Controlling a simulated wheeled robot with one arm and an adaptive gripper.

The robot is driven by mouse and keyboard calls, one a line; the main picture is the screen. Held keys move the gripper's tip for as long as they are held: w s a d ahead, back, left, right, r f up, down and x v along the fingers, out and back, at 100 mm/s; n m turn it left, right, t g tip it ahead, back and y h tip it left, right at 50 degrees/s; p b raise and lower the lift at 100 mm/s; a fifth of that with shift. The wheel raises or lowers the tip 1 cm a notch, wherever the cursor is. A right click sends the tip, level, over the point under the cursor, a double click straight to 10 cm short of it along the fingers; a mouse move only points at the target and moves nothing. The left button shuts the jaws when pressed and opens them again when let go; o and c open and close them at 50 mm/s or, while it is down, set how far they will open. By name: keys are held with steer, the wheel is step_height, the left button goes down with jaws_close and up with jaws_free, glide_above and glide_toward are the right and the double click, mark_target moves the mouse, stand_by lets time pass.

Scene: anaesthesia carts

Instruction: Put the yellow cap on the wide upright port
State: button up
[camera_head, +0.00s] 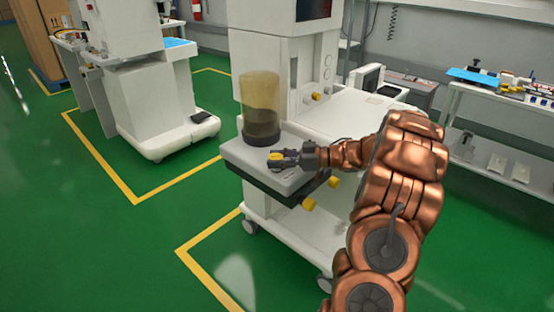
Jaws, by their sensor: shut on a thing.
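My gripper (277,158) reaches in from the right over the grey top of the cart's front block (250,166). It is shut on the small yellow cap (274,156), which shows between the fingertips. The cap is at or just above the grey top; I cannot tell if it touches anything below. I cannot make out the wide upright port; the gripper and cap may hide it.
A tall yellowish transparent canister (262,100) with a dark base stands just behind my gripper. A white work surface (350,118) lies behind my arm. Another cart (150,105) stands at left, with clear green floor between.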

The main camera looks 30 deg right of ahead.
steer(key=o, duration=0.9)
steer(key=v, duration=1.2)
